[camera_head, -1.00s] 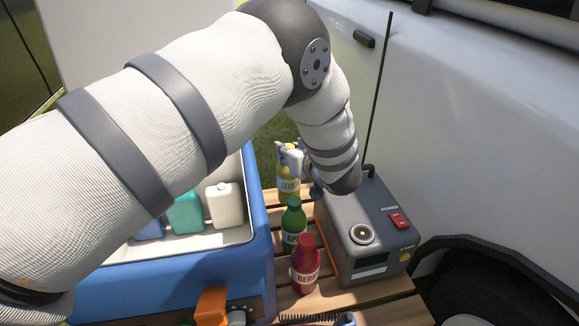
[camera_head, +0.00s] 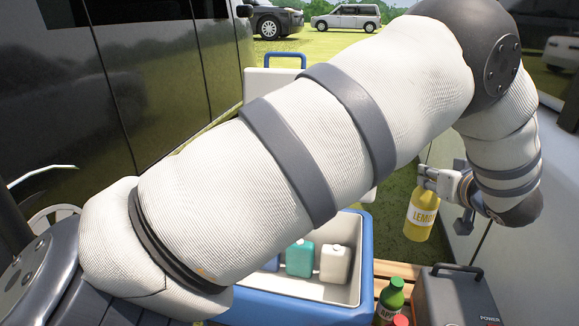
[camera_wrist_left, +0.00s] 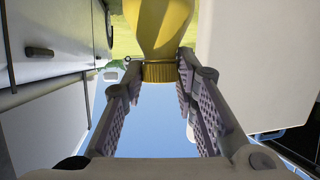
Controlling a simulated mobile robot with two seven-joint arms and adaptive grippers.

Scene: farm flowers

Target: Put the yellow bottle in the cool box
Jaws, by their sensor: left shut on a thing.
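The yellow bottle (camera_head: 421,216), with a lemon label, hangs upright in the air in the head view, to the right of the cool box. My left gripper (camera_head: 428,178) is shut on it near its cap. In the left wrist view the yellow bottle (camera_wrist_left: 160,30) sits with its ribbed cap between the two fingers of the left gripper (camera_wrist_left: 160,78). The cool box (camera_head: 367,262) is blue with a pale inside and stands open below my left arm, which hides part of it. My right gripper is not in view.
Inside the cool box are a teal block (camera_head: 300,259), a white block (camera_head: 335,263) and a partly hidden blue one. A green bottle (camera_head: 391,298), a red bottle top (camera_head: 401,320) and a grey power unit (camera_head: 455,295) stand on the slatted table (camera_head: 398,270) to its right.

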